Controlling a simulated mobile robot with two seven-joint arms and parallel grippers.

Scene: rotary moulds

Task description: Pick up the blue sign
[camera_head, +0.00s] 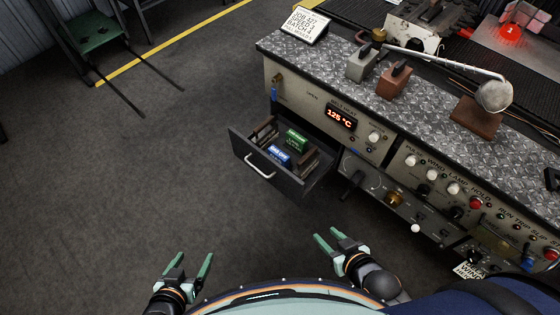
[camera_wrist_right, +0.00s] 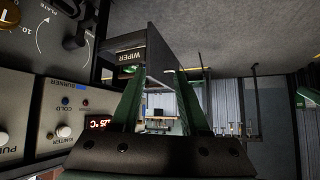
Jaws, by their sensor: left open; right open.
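The blue sign (camera_head: 279,155) is a small block with pale lettering in the open drawer (camera_head: 262,170) of the machine bench. A green sign (camera_head: 297,140) stands just behind it in the same drawer. My left gripper (camera_head: 191,258) is open and empty over the floor, below and left of the drawer. My right gripper (camera_head: 328,236) is open and empty below and right of the drawer, apart from it. In the right wrist view the fingers of my right gripper (camera_wrist_right: 172,82) are spread, with the drawer's side beyond them. The blue sign is not visible there.
The bench (camera_head: 335,65) has a patterned metal top with blocks and a round-headed lever on it. Knobs (camera_head: 453,188) stick out of its front right of the drawer. The floor left of the drawer is clear.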

